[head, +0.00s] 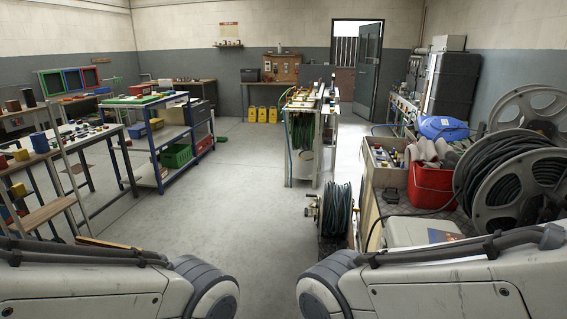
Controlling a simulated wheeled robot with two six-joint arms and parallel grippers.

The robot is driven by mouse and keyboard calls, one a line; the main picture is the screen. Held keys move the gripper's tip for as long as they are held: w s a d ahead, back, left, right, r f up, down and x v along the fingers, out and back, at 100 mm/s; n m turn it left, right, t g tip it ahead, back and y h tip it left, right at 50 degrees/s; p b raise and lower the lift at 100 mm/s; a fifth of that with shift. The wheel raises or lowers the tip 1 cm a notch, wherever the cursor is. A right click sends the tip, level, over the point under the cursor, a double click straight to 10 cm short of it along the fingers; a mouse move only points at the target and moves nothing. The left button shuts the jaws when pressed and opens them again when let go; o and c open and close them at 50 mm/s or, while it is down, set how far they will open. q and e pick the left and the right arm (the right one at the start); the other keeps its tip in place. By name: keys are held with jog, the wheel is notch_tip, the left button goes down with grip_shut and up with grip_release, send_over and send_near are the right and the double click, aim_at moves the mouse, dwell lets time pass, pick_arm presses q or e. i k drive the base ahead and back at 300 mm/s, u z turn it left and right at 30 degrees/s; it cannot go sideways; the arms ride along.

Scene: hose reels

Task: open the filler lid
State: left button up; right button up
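No filler lid can be made out in the head view. Two thick white arm links of mine fill the lower left and lower right, each ending in a grey rounded joint. Neither gripper shows. A hose reel (336,209) with dark green hose stands on the floor right of centre. A larger reel (512,186) with black hose stands at the right edge, with another grey reel (530,108) behind it.
A red bucket (430,187) and a pale case (422,233) stand at the right. A blue trolley (180,135) and a ladder (45,208) are at the left. A hose cabinet (313,140) stands mid-room. The grey floor (250,210) ahead is clear. A door (367,72) stands open at the back.

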aim_at(390, 194)
jog(key=u, duration=0.4)
jog(key=i, duration=2.1)
jog(key=z, duration=0.45)
jog(key=i, duration=1.5)
jog(key=z, duration=1.4)
jog(key=i, duration=0.55)
jog(key=z, duration=0.25)
